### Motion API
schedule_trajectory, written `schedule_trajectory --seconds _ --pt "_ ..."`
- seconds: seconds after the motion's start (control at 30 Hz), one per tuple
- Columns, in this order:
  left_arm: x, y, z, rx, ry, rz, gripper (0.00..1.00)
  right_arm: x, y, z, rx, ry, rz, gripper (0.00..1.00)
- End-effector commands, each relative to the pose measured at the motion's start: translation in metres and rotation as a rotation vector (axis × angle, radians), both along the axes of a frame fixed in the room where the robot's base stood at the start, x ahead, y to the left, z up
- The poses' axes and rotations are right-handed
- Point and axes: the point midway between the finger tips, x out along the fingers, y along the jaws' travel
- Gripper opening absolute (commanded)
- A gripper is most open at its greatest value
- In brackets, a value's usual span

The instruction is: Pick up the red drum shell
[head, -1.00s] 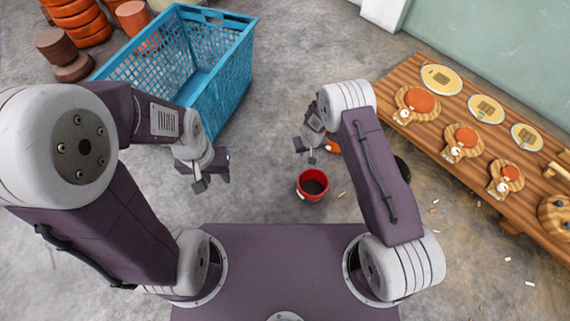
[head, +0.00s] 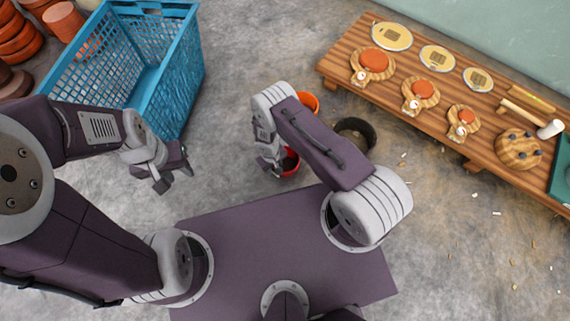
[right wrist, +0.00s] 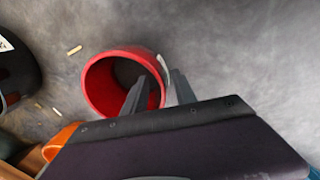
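The red drum shell (head: 292,165) stands on the concrete floor in front of my base, partly hidden by my right gripper. The right wrist view shows it from above, with its round opening and thick red rim (right wrist: 93,88). My right gripper (right wrist: 158,90) is open. One finger reaches over the shell's opening and the other is outside it, so the right-hand wall lies between them. Whether either finger touches the wall cannot be told. My left gripper (head: 173,172) is open and empty above the floor, left of the shell.
An orange shell (head: 309,101) and a black shell (head: 354,130) stand just beyond the red one. A blue crate (head: 165,108) is at the upper left. A wooden bench (head: 385,93) with drum parts runs along the right. Wood chips litter the floor.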

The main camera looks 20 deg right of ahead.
Motion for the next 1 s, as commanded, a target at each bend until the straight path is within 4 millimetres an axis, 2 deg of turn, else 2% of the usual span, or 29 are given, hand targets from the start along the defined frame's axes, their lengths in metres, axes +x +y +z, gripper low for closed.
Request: schedule_trajectory --seconds 0.03,0.1,0.23,0.47,0.6,1.0 --pt "0.000 0.000 -0.013 0.000 0.000 0.000 0.36 0.000 -0.001 -0.013 0.000 0.001 0.000 0.33" --pt "0.000 0.000 -0.027 0.000 0.000 0.000 0.36 0.000 -0.002 -0.027 0.000 0.001 0.000 0.33" --pt "0.000 0.000 -0.047 0.000 0.001 0.000 0.36 0.000 -0.003 -0.049 0.000 0.001 -0.001 0.33" --pt "0.000 0.000 -0.043 0.000 0.000 0.000 0.36 0.000 -0.004 -0.046 0.000 0.001 0.000 0.33" --pt "0.000 0.000 -0.043 0.000 0.000 0.000 0.36 0.000 -0.004 -0.046 0.000 0.001 0.000 0.00" --pt "0.000 0.000 -0.043 0.000 0.000 0.000 0.36 0.000 -0.003 -0.046 0.000 0.001 0.000 0.00"
